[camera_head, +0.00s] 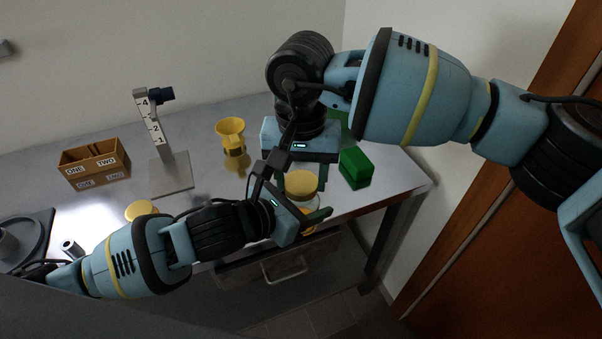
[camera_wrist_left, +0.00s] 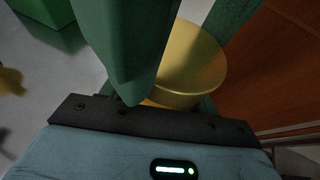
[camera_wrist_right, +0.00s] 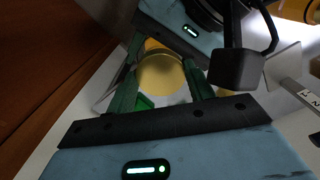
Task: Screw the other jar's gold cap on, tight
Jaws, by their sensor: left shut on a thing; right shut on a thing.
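A gold cap (camera_head: 301,183) sits at the top of a clear jar (camera_head: 309,205) near the table's front edge; whether its thread is engaged cannot be seen. My right gripper (camera_head: 302,180) reaches down from above, shut on the cap, which also shows between its green fingers in the right wrist view (camera_wrist_right: 161,76). My left gripper (camera_head: 303,224) comes in low from the left, shut on the jar below the cap. In the left wrist view the gold cap (camera_wrist_left: 188,68) is close, partly behind a green finger. Most of the jar is hidden by the fingers.
Another gold lid (camera_head: 141,210) shows behind my left arm. A green box (camera_head: 356,168) is right of the jar, a yellow funnel-like piece (camera_head: 231,134) behind. A numbered stand (camera_head: 170,178) and a brown labelled box (camera_head: 94,164) are at the left. A drawer (camera_head: 282,267) is below.

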